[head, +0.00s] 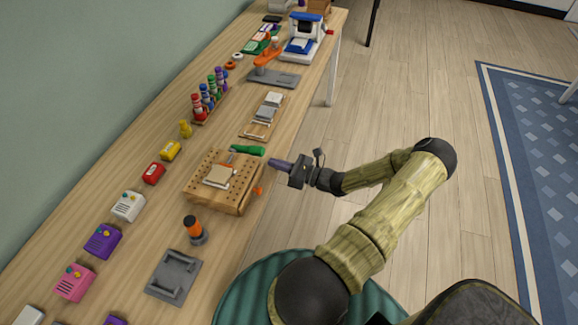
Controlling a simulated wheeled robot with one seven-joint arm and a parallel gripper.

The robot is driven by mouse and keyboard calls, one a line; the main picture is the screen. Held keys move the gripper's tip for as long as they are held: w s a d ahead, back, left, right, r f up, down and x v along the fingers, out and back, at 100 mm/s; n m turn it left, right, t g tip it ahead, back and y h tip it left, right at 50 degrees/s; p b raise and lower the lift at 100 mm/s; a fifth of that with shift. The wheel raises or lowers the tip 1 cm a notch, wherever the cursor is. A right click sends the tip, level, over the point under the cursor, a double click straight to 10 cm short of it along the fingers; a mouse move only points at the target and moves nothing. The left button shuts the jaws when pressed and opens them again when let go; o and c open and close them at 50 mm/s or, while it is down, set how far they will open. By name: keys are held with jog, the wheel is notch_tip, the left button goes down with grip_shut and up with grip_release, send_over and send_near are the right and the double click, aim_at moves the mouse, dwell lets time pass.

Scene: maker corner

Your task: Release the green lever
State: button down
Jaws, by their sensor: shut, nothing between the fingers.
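A green lever-like handle (247,150) lies low along the far edge of a wooden block with rows of holes (198,194), near the front edge of the bench. Whether it is fixed to the block is too small to tell. My gripper (272,163) is shut and empty. It is just right of the green handle and the block, pointing left, and appears apart from both. A beige and white piece (222,175) lies on the block, and an orange knob (258,190) shows at its right side.
The long wooden bench (130,178) also holds an orange-handled clamp (268,57) on a grey plate, a wooden tray (254,130), a rack of coloured bottles (208,94), an orange-topped post (194,230) and a grey fixture (174,276). The floor (400,100) to the right is clear.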

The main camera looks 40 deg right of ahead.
aim_at(268, 167)
jog(key=shift+x, duration=1.65)
jog(key=shift+s+r+p, duration=0.1)
jog(key=shift+r+p, duration=0.05)
jog(key=shift+p, duration=0.25)
jog(key=shift+r+p, duration=0.15)
jog(key=shift+p, duration=0.15)
